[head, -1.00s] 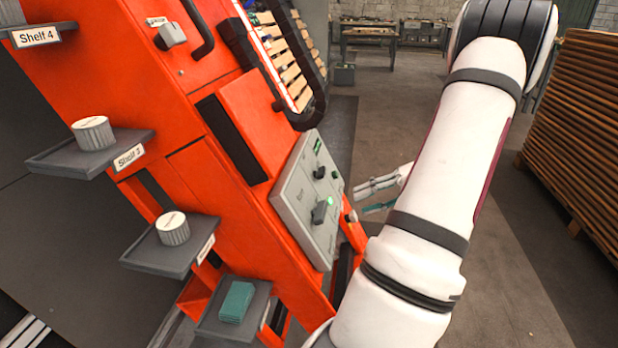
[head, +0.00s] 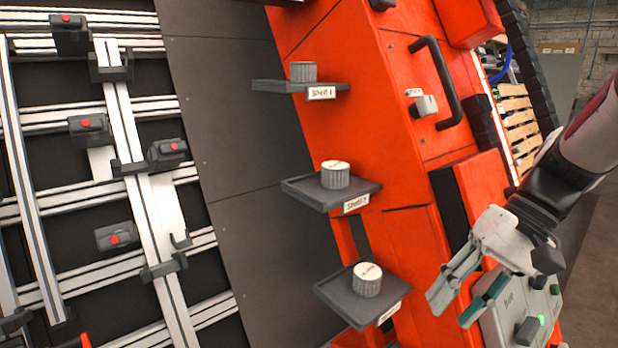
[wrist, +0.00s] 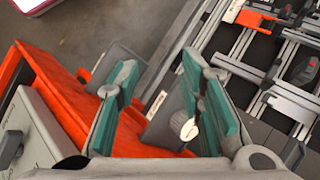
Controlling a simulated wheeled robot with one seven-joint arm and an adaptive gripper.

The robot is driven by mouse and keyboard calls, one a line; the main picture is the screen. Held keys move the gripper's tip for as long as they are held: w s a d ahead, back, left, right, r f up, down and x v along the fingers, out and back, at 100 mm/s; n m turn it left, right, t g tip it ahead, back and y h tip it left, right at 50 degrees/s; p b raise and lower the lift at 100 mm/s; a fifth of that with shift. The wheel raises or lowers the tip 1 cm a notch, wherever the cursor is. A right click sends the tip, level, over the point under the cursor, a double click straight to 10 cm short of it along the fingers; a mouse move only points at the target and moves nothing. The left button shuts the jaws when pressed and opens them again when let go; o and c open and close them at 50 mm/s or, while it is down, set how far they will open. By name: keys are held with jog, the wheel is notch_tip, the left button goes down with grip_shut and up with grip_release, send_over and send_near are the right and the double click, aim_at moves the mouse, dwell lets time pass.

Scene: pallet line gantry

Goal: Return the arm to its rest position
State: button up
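My gripper (head: 452,309) is at the lower right of the head view, in front of the orange cabinet and its control panel. My arm comes in from the right edge. In the wrist view the gripper's two teal-padded fingers (wrist: 160,70) stand well apart with nothing held between them. A dark shelf plate and a pale ribbed cylinder (wrist: 188,130) show beyond the fingers there; I cannot tell the distance.
The orange cabinet (head: 395,145) carries dark shelves (head: 295,188) with grey ribbed cylinders (head: 335,176). A grey control panel (head: 545,302) lies close behind the gripper. A rail frame (head: 150,230) with red-buttoned blocks fills the left. Floor shows at the far right.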

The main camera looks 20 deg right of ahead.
jog(key=s+a+n+h, duration=0.5)
jog(key=s+a+h, duration=0.1)
jog(key=s+a, duration=0.7)
notch_tip(320, 180, up, 25)
jog(key=d+t+p, duration=0.1)
jog(key=t+p, duration=0.2)
jog(key=p, duration=2)
jog(key=shift+s+d+r+p, duration=0.2)
jog(key=shift+s+d+p, duration=0.05)
jog(key=shift+s+p, duration=0.1)
jog(key=shift+w, duration=0.1)
